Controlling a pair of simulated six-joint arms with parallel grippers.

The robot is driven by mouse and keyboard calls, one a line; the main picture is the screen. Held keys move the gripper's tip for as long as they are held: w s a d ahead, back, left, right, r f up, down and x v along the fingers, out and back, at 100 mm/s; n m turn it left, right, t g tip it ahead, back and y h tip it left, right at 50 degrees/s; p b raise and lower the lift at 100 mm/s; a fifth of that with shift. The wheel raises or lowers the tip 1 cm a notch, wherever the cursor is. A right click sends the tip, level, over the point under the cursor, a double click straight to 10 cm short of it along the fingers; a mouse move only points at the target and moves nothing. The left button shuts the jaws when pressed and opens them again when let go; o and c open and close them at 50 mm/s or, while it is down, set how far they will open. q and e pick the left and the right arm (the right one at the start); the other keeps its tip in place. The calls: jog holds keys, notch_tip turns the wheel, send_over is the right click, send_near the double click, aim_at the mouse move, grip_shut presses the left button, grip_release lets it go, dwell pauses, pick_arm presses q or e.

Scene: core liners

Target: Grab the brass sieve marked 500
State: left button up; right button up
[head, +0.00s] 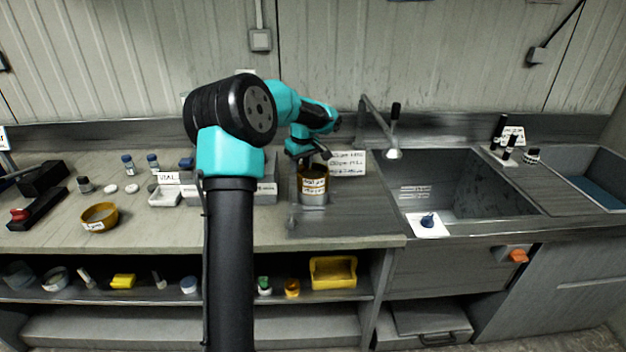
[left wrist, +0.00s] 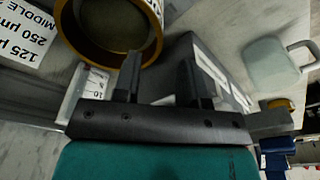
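A stack of round sieves (head: 313,184) stands on the counter left of the sink, with a brass top, white labels and a silvery lower part. Its labels are too small to read surely. A separate brass sieve-like ring (head: 98,217) with a white label sits far left on the counter; its mark is unreadable. My left gripper (head: 307,157) is just above the stack. In the left wrist view, its fingers (left wrist: 162,75) are apart with nothing held. One finger overlaps the edge of a brass ring (left wrist: 103,50); contact cannot be told. My right gripper is not in view.
A white card (head: 347,163) listing sizes stands behind the stack. Grey boxes (head: 265,190) are close on its left. The sink (head: 465,185) and its tap (head: 380,128) are on the right. Small jars and a white tray (head: 164,197) stand on the left counter.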

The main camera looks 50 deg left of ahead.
aim_at(300, 176)
pick_arm(q)
jog(key=shift+w+a+f, duration=0.1)
jog(key=shift+a+f, duration=0.1)
jog(key=shift+f, duration=1.1)
jog(key=shift+w+a+f, duration=0.1)
jog(key=shift+a+f, duration=0.05)
jog(key=shift+f, duration=1.1)
jog(key=shift+c, duration=0.3)
grip_shut()
